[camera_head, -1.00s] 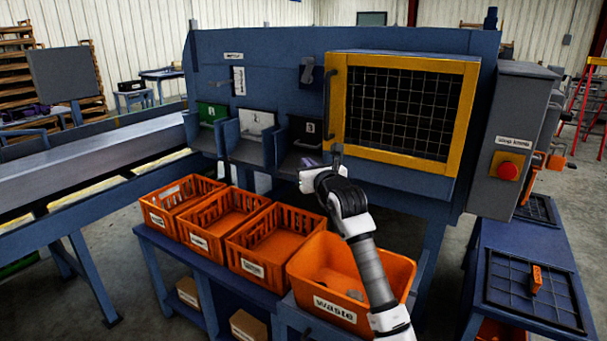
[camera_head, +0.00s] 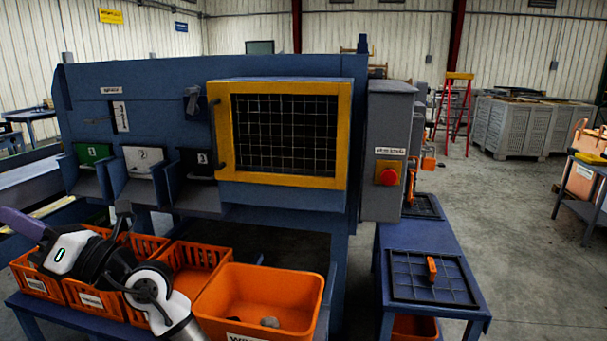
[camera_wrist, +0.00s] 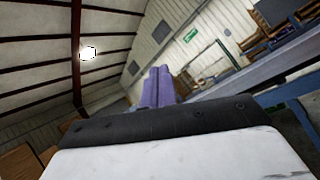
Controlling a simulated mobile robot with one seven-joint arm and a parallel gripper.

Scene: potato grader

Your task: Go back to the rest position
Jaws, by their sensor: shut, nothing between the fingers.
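My gripper (camera_head: 22,222) is at the left of the head view, its purple fingers pointing left above the orange crates. In the wrist view the two purple fingers (camera_wrist: 158,88) are side by side, pressed together and empty, with the roof and wall behind them. My arm crosses in front of the orange crates (camera_head: 188,262) and hides parts of them. The gripper touches nothing that I can see.
The orange waste bin (camera_head: 285,285) with a few lumps stands right of my arm. The blue grader with its yellow-framed mesh guard (camera_head: 343,135) is behind. A grey box with a red stop button (camera_head: 388,176) and a blue side table (camera_head: 452,243) are at right.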

